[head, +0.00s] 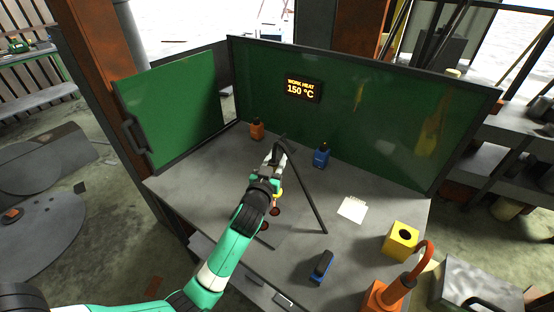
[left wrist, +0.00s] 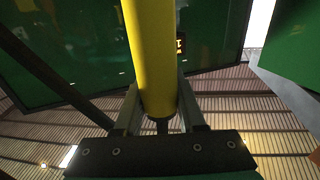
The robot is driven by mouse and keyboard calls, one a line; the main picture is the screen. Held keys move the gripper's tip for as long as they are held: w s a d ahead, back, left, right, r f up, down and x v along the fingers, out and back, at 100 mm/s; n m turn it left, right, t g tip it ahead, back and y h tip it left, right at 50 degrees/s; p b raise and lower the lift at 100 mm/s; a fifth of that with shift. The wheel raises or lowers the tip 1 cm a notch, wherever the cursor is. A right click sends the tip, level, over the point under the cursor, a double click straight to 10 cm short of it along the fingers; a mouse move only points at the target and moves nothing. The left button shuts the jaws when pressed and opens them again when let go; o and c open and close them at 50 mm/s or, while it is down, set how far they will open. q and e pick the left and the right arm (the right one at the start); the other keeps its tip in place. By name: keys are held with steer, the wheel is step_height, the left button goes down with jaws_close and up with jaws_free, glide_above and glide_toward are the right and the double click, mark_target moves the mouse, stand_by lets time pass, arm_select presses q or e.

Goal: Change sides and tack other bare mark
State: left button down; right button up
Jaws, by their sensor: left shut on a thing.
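My left gripper (head: 276,165) is over the middle of the grey bench. It is shut on a yellow cylindrical tool (left wrist: 150,55), which stands between the fingers in the left wrist view. In the head view the arm hides most of this tool. A long dark rod (head: 306,190) slants down beside the gripper toward the bench. Dark red round parts (head: 275,211) show just beside my wrist. I cannot make out the marks or which one is bare. My right gripper is in neither view.
Green screens (head: 365,110) close the back and left. A display (head: 303,90) reads WORK HEAT 150 °C. An orange bottle (head: 257,129), blue bottle (head: 321,156), white card (head: 352,209), blue-black tool (head: 321,266), yellow holed block (head: 400,241) and orange corded device (head: 384,296) stand around.

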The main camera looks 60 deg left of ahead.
arm_select(q)
step_height(320, 180, up, 6)
steer(key=p, duration=0.4)
steer(key=shift+f, duration=0.15)
